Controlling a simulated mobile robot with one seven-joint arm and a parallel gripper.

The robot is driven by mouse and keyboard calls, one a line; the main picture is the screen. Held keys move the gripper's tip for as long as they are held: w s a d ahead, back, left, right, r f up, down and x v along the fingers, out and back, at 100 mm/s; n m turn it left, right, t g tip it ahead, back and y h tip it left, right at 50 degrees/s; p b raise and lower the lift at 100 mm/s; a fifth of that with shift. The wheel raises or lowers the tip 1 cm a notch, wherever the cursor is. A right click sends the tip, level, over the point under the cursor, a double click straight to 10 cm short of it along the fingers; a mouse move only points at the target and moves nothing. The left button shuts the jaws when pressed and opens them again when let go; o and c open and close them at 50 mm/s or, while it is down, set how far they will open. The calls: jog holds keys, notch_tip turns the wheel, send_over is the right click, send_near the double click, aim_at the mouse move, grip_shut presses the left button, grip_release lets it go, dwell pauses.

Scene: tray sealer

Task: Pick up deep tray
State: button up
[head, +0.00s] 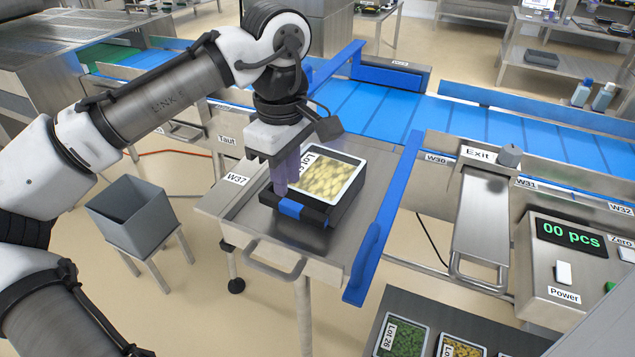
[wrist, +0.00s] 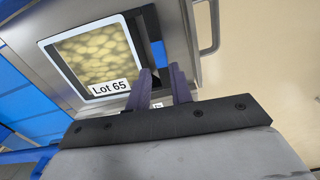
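A tray (head: 355,170) of pale yellow, potato-like pieces, with a pale rim and a "Lot 65" label, sits in a black holder (head: 318,216) with a blue front piece on the steel table. In the wrist view the tray (wrist: 95,58) lies at upper left, its label beside the fingers. My gripper (head: 286,172) points down at the tray's left, labelled edge and hides part of it. In the wrist view the purple fingers of my gripper (wrist: 160,88) stand apart, with nothing clearly held between them. The fingers' exact height against the rim cannot be told.
The steel table (head: 240,205) has a front handle (head: 274,266) and a blue guide rail (head: 385,220) on its right. A blue conveyor (head: 450,120) runs behind. A grey bin (head: 133,222) stands at left. More lot trays (head: 403,340) lie at bottom right.

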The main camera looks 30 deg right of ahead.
aim_at(289, 203)
notch_tip(289, 203, down, 7)
jog(key=shift+s+f+p, duration=0.1)
jog(key=shift+f+p, duration=0.1)
jog(key=shift+p, duration=0.5)
jog(key=shift+c, duration=0.4)
grip_shut()
jog(key=shift+r, duration=0.1)
dwell(0.6)
